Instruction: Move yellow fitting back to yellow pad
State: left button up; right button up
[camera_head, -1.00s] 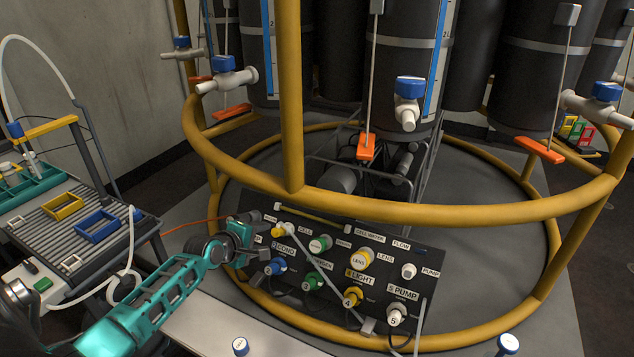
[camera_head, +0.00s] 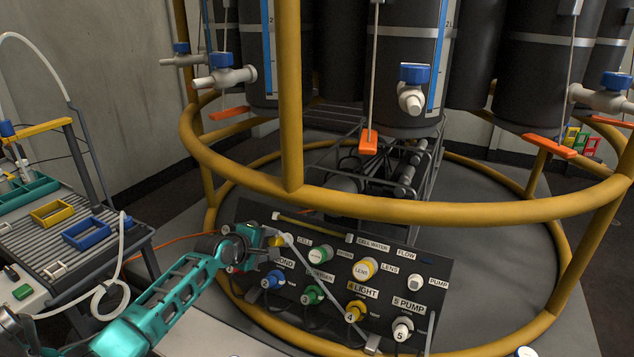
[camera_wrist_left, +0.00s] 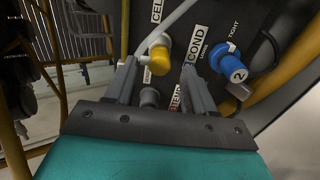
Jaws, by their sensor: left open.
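A yellow fitting (camera_head: 277,241) with a white hose sits at the upper left of the black panel, near the CELL label. In the left wrist view the yellow fitting (camera_wrist_left: 160,58) lies between the lines of the two fingers, around their tips. My left gripper (camera_wrist_left: 160,76) is open and points at it. In the head view my left gripper (camera_head: 266,238) is right beside the fitting and partly covers it. Contact cannot be told. A yellow rectangular frame (camera_head: 53,213), perhaps the yellow pad, lies on the ribbed tray at left. My right gripper is out of view.
The black panel (camera_head: 440,268) carries several other fittings, including blue fitting 2 (camera_wrist_left: 231,65) and yellow fitting 4 (camera_head: 356,311). A yellow ring rail (camera_head: 400,211) passes above the panel. A blue frame (camera_head: 86,235) lies beside the yellow one. White hose crosses the panel.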

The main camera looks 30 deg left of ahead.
aim_at(273, 242)
pick_arm(q)
jog(key=shift+b+x, duration=0.3)
jog(key=shift+x, duration=0.5)
jog(key=shift+w+a+f, duration=0.1)
jog(key=shift+w+f, duration=0.25)
jog(key=shift+w, duration=0.25)
jog(key=shift+w+f, duration=0.15)
jog(key=shift+w, duration=0.15)
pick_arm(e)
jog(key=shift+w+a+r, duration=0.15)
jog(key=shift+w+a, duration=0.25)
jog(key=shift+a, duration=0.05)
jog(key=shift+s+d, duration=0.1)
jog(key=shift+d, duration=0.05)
pick_arm(q)
jog(key=shift+p, duration=0.3)
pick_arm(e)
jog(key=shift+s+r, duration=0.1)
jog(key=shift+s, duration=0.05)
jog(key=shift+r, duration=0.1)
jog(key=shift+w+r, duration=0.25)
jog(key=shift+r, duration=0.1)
